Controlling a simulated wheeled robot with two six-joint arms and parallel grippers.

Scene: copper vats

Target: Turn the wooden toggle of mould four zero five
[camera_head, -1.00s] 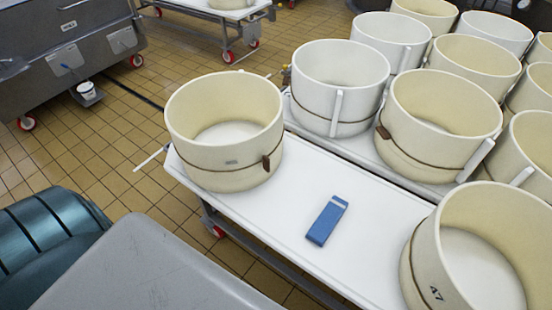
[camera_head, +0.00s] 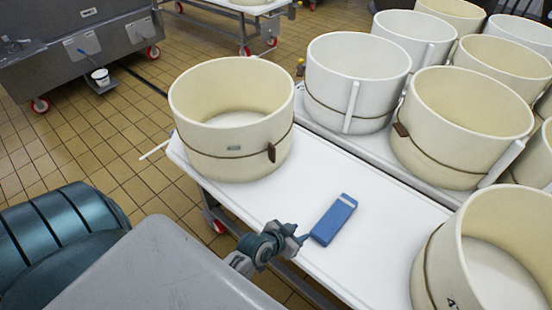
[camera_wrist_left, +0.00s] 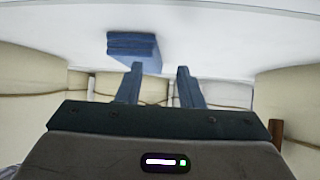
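A cream round mould (camera_head: 212,165) stands at the left end of the white table. A brown cord runs round it, with a wooden toggle (camera_head: 271,153) on its front right side. Its small grey plate is too small to read, so I cannot confirm the number. My left gripper (camera_head: 303,238) is low at the table's front edge, below and right of the toggle, apart from it. In the left wrist view its two fingers (camera_wrist_left: 160,68) are spread with nothing between them. A brown upright piece (camera_wrist_left: 276,132) shows at that view's right. My right gripper is not in view.
A blue block (camera_head: 334,219) with a pale stripe lies on the white table (camera_head: 375,235) just beyond my left gripper. A cream mould (camera_head: 430,270) stands at front right. Several more moulds crowd the back right. Bare table lies between the left mould and the blue block.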

